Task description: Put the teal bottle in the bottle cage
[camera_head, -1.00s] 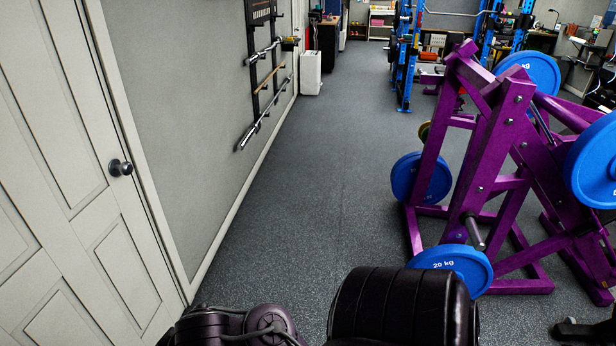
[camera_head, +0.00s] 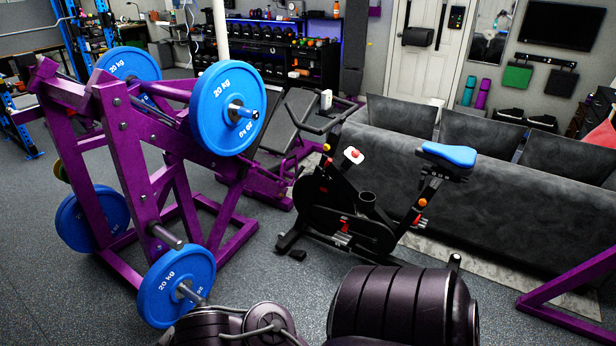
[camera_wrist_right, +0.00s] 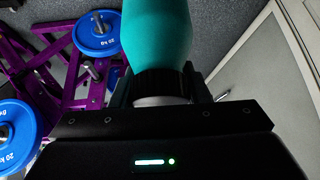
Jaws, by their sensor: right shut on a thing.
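In the right wrist view the teal bottle (camera_wrist_right: 157,32) rises from between the fingers of my right gripper (camera_wrist_right: 157,84). The gripper is shut on it around a dark band near its pale end, and its far end is cut off by the top edge. In the head view a black exercise bike (camera_head: 350,205) stands right of centre. A black cup-shaped holder (camera_head: 367,200), which looks like the bottle cage, sits on its frame and seems empty. Neither gripper shows in the head view; only my own dark arm parts are at the bottom.
A purple weight machine (camera_head: 130,150) with blue plates (camera_head: 228,108) stands left of the bike. A grey sofa (camera_head: 480,185) is close behind the bike. A purple frame (camera_head: 575,290) stands at the lower right. Open floor (camera_head: 265,265) lies in front of the bike.

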